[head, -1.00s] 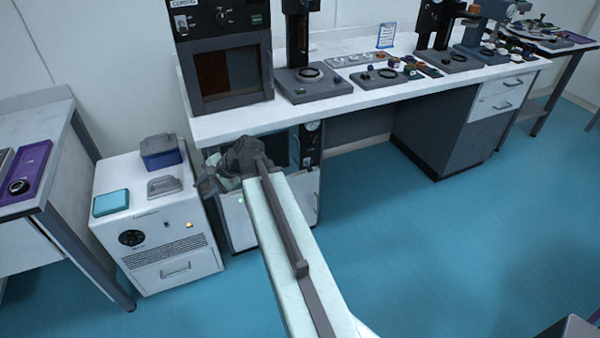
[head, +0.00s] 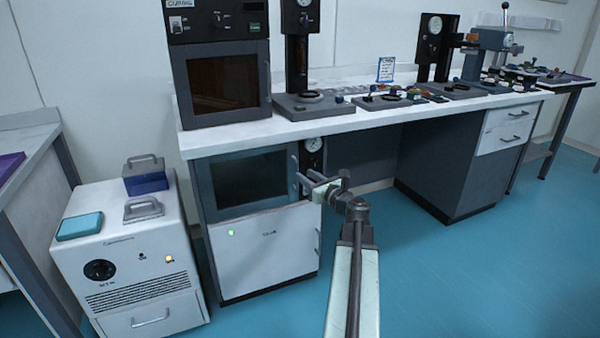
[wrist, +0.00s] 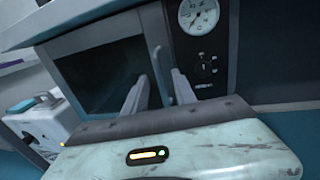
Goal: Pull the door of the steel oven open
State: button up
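The steel oven (head: 250,182) sits under the bench top, with a dark window in its shut door and a round gauge at its right. It also fills the upper wrist view (wrist: 100,75). Its upright door handle (head: 293,172) is at the right edge of the door. My gripper (head: 306,181) is open at the handle. In the wrist view, the handle (wrist: 160,76) shows between the two spread fingers of my gripper (wrist: 158,84). I cannot tell whether a finger touches it.
A dark oven (head: 222,84) stands on the white bench (head: 350,112) above. A white cabinet unit (head: 130,265) with a blue box (head: 146,178) stands at the left. The blue floor (head: 440,280) at the right is clear.

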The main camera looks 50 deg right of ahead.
aim_at(298, 188)
jog(key=w, duration=0.3)
jog(key=w+d, duration=0.1)
jog(key=w, duration=0.1)
jog(key=shift+w, duration=0.25)
grip_shut()
jog(key=shift+s, duration=0.1)
dwell(0.8)
